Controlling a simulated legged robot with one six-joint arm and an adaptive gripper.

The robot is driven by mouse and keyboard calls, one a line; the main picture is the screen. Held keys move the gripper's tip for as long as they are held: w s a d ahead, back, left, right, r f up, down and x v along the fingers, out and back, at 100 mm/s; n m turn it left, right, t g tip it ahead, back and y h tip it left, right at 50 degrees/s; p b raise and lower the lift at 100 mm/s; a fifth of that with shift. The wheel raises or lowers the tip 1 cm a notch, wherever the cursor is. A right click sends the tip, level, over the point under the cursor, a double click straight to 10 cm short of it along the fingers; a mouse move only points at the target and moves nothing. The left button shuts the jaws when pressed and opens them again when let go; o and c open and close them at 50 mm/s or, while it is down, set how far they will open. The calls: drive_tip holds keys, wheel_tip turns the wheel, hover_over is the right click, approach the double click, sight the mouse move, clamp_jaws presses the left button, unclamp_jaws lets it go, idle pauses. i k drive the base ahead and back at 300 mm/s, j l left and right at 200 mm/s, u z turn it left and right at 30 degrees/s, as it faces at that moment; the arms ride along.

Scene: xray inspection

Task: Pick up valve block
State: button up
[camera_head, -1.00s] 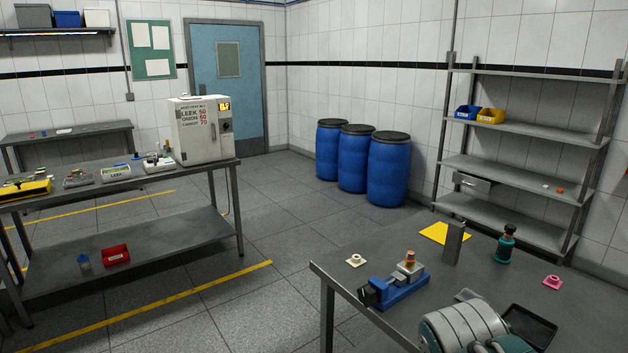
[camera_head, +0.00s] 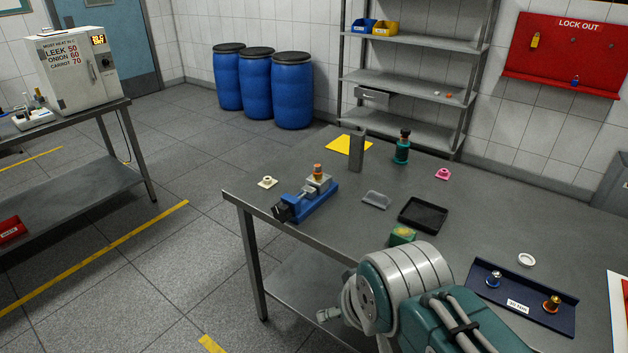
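A small silver block (camera_head: 318,184) with a copper-coloured fitting (camera_head: 318,170) on top sits upright at the blue vise (camera_head: 308,204), near the left end of the grey table (camera_head: 262,205). It looks most like the valve block, but I cannot be sure. A green block with a yellow top (camera_head: 402,236) also lies on the table, partly hidden behind my arm. My arm's grey and teal links fill the lower middle of the head view.
A black tray (camera_head: 423,215), a grey holder (camera_head: 376,199), a grey upright post (camera_head: 357,152) and a teal bottle-like object (camera_head: 402,146) stand on the table. A dark blue tray (camera_head: 522,297) with two fittings lies at right. Blue drums (camera_head: 292,90) stand behind.

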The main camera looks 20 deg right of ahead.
sight(319, 182)
drive_tip(key=i+j+z, duration=0.7)
drive_tip(key=i, duration=0.15)
drive_tip(key=i+j+z, duration=0.35)
drive_tip(key=i+j, duration=0.05)
drive_tip(key=j, duration=0.05)
